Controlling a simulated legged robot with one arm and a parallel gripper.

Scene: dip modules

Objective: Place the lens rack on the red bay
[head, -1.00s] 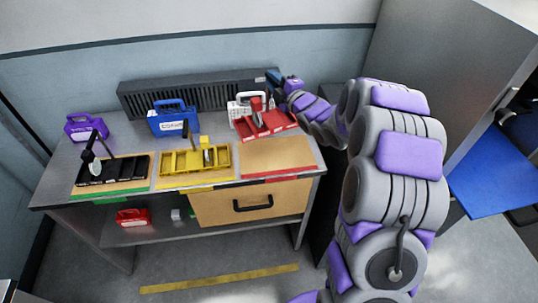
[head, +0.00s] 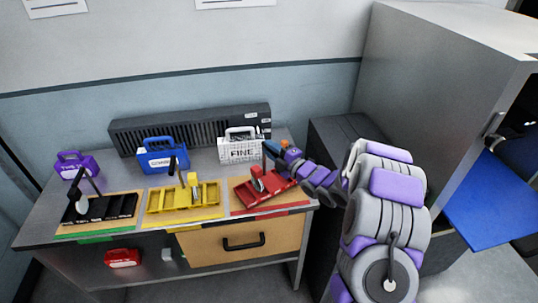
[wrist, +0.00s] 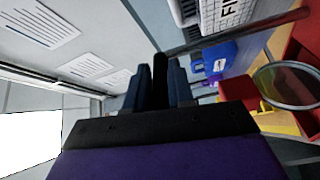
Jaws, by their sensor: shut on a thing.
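The red lens rack (head: 266,194) has a round clear lens and a dark upright handle. In the head view it is over the red bay (head: 236,192), the tan mat with a red front strip, and lies slightly skewed to it. I cannot tell whether its whole base touches the mat. My gripper (head: 272,148) is at the top of the handle. In the wrist view my gripper (wrist: 155,85) is shut on the dark handle (wrist: 160,68). The lens (wrist: 287,86) and part of the red rack show at right.
A yellow rack (head: 180,200) and a black rack (head: 98,210) stand on mats to the left. White (head: 241,150), blue (head: 163,155) and purple (head: 76,166) cases stand behind. A tall grey cabinet (head: 430,70) is at right.

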